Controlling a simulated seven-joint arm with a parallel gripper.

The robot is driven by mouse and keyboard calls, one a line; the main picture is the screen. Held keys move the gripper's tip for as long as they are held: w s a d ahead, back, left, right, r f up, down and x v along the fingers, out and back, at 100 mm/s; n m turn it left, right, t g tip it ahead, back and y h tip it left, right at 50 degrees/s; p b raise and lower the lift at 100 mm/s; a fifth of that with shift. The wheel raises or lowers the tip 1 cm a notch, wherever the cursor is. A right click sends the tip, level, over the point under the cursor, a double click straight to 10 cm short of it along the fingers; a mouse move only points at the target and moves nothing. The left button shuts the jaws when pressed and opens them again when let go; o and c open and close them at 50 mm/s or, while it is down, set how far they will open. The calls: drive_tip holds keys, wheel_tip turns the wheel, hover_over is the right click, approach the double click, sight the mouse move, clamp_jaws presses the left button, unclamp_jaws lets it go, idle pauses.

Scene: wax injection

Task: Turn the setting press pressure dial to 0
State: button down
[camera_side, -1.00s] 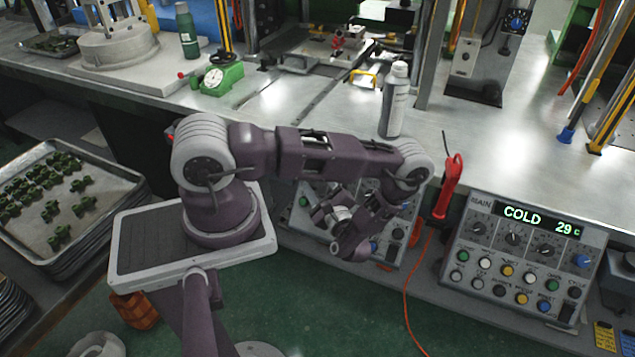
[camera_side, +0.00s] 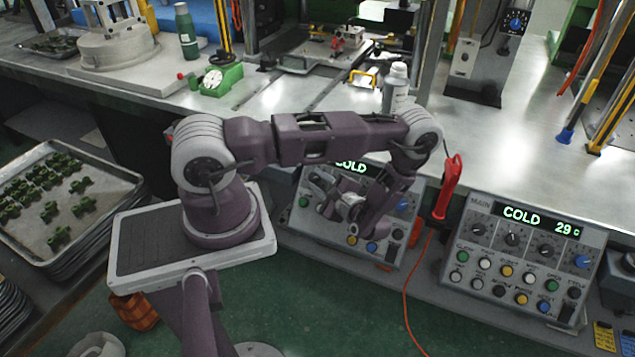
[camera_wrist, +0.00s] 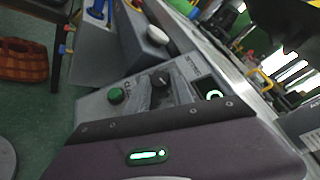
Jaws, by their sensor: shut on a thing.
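The control panel (camera_side: 318,232) in the middle of the side view has a lit COLD display (camera_side: 351,167), partly covered by my arm. My gripper (camera_side: 332,200) is at this panel's upper face, among its dials, and is shut on a dial. My wrist and fingers hide that dial in the side view. The dial's number marks are too small to read.
A second panel, MAIN (camera_side: 481,205), stands to the right and reads COLD 29 C. A red tool (camera_side: 448,190) with an orange cable hangs between the panels. A spray can (camera_side: 397,78) stands on the bench behind my arm. A tray of green parts (camera_side: 110,240) is at left.

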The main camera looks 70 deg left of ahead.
sight(314, 176)
drive_tip(key=n+h, duration=0.1)
drive_tip(key=n+g+h, duration=0.1)
drive_tip(key=n+h, duration=0.1)
drive_tip(key=shift+w+a+r+g, duration=0.15)
drive_tip(key=shift+w+r+g, duration=0.1)
drive_tip(key=shift+r+g, duration=0.05)
drive_tip(key=n+h, duration=0.3)
drive_tip(key=shift+a+r, duration=0.2)
drive_tip(key=shift+r, duration=0.05)
drive_tip(key=n+h, duration=0.1)
drive_tip(key=h, duration=0.1)
drive_tip(key=n+h, duration=0.2)
drive_tip(key=a+n+h, duration=0.1)
drive_tip(key=shift+r+n+t+h, duration=0.3)
drive_tip(key=shift+r+t+h, duration=0.05)
drive_tip(key=shift+t+h, duration=0.05)
drive_tip(key=n+h, duration=0.1)
drive_tip(key=n+t+h, duration=0.1)
drive_tip(key=a+n+t+h, duration=0.1)
drive_tip(key=shift+s+r+h, duration=0.1)
drive_tip(key=shift+s+h, duration=0.15)
drive_tip(key=shift+h, duration=0.15)
drive_tip(key=shift+s+a+n+t+h, duration=0.1)
drive_tip(key=shift+s+n+t+h, duration=0.15)
drive_tip(key=shift+n+t+h, duration=0.95)
drive_tip(key=c, duration=1.1)
unclamp_jaws()
